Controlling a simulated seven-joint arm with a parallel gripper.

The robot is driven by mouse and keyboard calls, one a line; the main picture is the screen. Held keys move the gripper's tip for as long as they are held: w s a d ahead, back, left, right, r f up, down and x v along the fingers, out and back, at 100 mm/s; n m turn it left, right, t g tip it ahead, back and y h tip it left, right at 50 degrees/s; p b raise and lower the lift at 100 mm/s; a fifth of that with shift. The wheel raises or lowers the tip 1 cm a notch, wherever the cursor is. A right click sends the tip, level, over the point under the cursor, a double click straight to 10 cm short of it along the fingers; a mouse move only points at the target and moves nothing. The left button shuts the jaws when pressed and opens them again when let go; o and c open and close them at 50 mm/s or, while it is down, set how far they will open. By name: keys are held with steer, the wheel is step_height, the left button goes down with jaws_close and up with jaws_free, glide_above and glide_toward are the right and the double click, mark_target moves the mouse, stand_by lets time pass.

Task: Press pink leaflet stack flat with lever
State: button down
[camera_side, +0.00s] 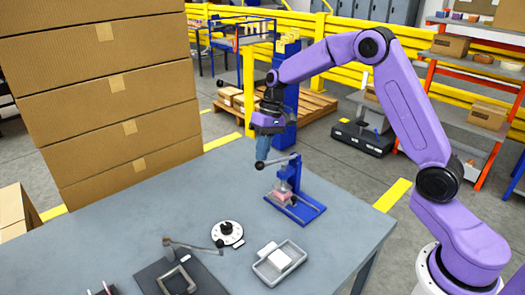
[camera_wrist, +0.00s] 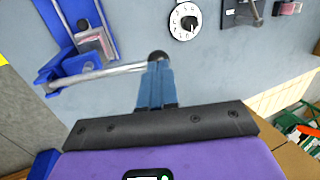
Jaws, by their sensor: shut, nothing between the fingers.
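A blue lever press (camera_side: 308,209) stands near the table's right edge. A pink leaflet stack (camera_side: 281,197) lies on its base under the press head; it also shows in the wrist view (camera_wrist: 97,42). The metal lever (camera_side: 277,161) runs from the top of the press out to the left, sloping slightly down to a black ball knob (camera_side: 260,166). My gripper (camera_side: 262,158) points down, shut and empty, with its blue fingertips (camera_wrist: 157,68) right at the knob (camera_wrist: 158,56). I cannot tell whether they touch it.
A white dial (camera_side: 228,233), a grey tray with a white block (camera_side: 281,262) and a dark fixture with its own handle (camera_side: 180,278) stand left and front of the press. Stacked cardboard boxes (camera_side: 110,90) rise behind the table's left side. Table around the press is clear.

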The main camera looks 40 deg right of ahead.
mark_target(258, 162)
stand_by(0.3)
steer(key=shift+a+f+h, duration=0.3)
steer(key=shift+f+h, duration=0.1)
steer(key=shift+f, duration=0.2)
steer(key=shift+a+f+h, duration=0.25)
steer(key=shift+f+h, duration=0.15)
steer(key=shift+f, duration=0.25)
steer(key=shift+a+f+h, duration=0.3)
steer(key=shift+f+h, duration=0.1)
steer(key=shift+f, duration=0.2)
steer(key=shift+a+f, duration=0.15)
steer(key=shift+f, duration=0.45)
steer(key=shift+s+a+f, duration=0.1)
steer(key=shift+s+a, duration=0.05)
step_height(258, 162, up, 15)
steer(key=w+d, duration=0.1)
steer(key=shift+f, duration=0.1)
